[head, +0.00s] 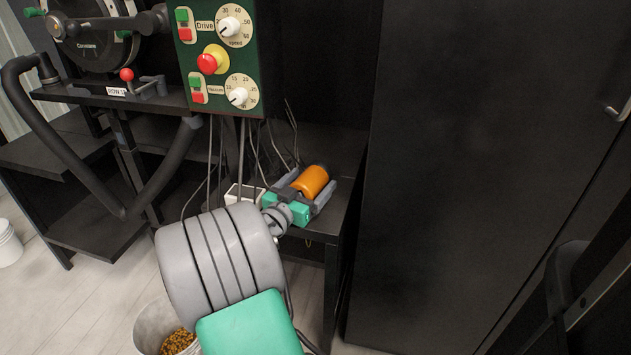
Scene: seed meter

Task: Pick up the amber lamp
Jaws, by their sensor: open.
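The amber lamp (311,181) is an orange cylinder with a dark end cap, on or just above the black bench top (338,207) below the control panel. My gripper (304,188) reaches over the bench with its two grey fingers apart, one on each side of the lamp. The lamp lies between the fingers in this view. Whether the fingers touch it cannot be told. The gripper's green body hides the lamp's near end.
A green control panel (254,100) with knobs and buttons hangs above the bench. Several cables (240,150) hang behind the gripper. A white socket box (243,194) sits left of it. A tall black cabinet (450,200) stands close on the right. A bucket of grain (146,328) is on the floor.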

